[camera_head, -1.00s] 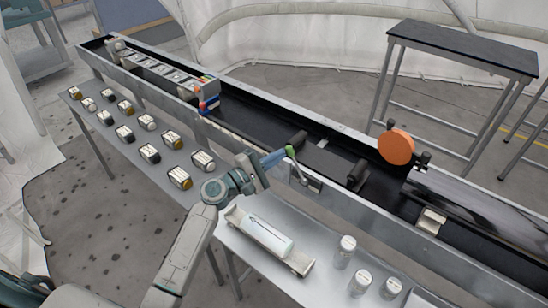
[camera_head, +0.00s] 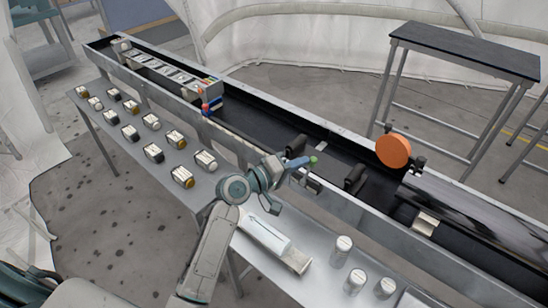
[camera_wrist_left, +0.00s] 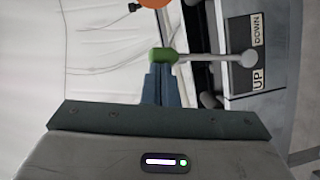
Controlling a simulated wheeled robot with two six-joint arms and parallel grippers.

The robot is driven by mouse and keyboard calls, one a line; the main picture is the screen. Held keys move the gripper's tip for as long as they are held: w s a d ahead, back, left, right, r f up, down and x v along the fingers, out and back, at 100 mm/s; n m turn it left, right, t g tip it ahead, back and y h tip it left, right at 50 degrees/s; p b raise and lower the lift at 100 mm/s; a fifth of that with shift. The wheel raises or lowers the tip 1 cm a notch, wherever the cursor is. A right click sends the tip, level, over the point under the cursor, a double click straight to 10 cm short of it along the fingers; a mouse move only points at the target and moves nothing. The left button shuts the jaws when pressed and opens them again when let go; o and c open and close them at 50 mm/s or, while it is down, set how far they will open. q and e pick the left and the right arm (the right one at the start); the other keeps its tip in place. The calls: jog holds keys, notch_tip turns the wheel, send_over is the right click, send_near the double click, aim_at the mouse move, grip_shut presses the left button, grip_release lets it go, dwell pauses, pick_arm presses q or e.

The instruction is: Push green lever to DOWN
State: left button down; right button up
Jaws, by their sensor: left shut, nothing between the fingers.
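The lever's green knob (camera_head: 314,160) is at the near side of the long trough. In the left wrist view the knob (camera_wrist_left: 163,54) ends a grey rod (camera_wrist_left: 205,57), which runs straight to a round pivot (camera_wrist_left: 249,58). The rod lies about midway between the DOWN label (camera_wrist_left: 257,30) and the UP label (camera_wrist_left: 258,80). My left gripper (camera_head: 301,168) is shut and empty, its blue fingers (camera_wrist_left: 160,75) right against or just beside the knob on the UP side; contact cannot be told for certain. In the head view my gripper hides most of the rod. My right gripper is not in view.
The trough wall (camera_head: 390,232) runs beside the lever. An orange disc (camera_head: 394,151) stands on the trough beyond it. A white holder with a cylinder (camera_head: 265,236) and several white canisters (camera_head: 343,247) are on the near bench. Several small capped vials (camera_head: 153,153) lie farther left.

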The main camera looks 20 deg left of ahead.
pick_arm(q)
jog(key=shift+s+d+f+m+y, duration=0.2)
jog(key=shift+d+m, duration=0.2)
jog(key=shift+d, duration=0.2)
jog(key=shift+s+d+f+m+y, duration=0.1)
jog(key=shift+s+d+m+y, duration=0.1)
jog(key=shift+d+m, duration=0.35)
jog(key=shift+s+d+f+m+y, duration=0.15)
jog(key=shift+s+d+m, duration=0.1)
jog(key=shift+d, duration=0.45)
